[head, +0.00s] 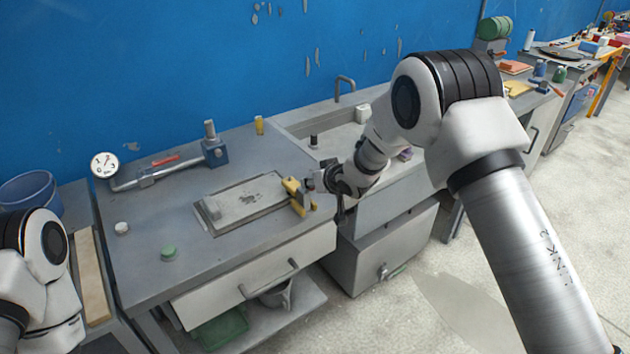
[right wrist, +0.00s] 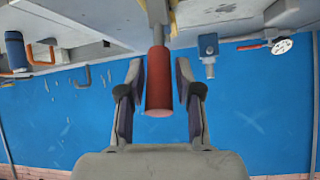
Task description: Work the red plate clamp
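The red clamp handle (right wrist: 159,85) is a thick cylinder on a grey stem in the right wrist view. It stands between the two fingers of my right gripper (right wrist: 160,68), with a narrow gap on each side. My right gripper is open around it and also shows in the head view (head: 322,182), at the right end of the flat grey panel mould (head: 240,203). Yellow clamp parts (head: 296,190) sit at that end of the mould. The red handle is hidden by the gripper in the head view. My left gripper is out of view.
On the bench (head: 150,280) are a dial gauge (head: 104,164), a blue valve block (head: 214,148), a green knob (head: 168,252) and a white knob (head: 121,228). A sink (head: 335,140) with a tap (head: 345,84) lies behind my right arm. The bench front is mostly clear.

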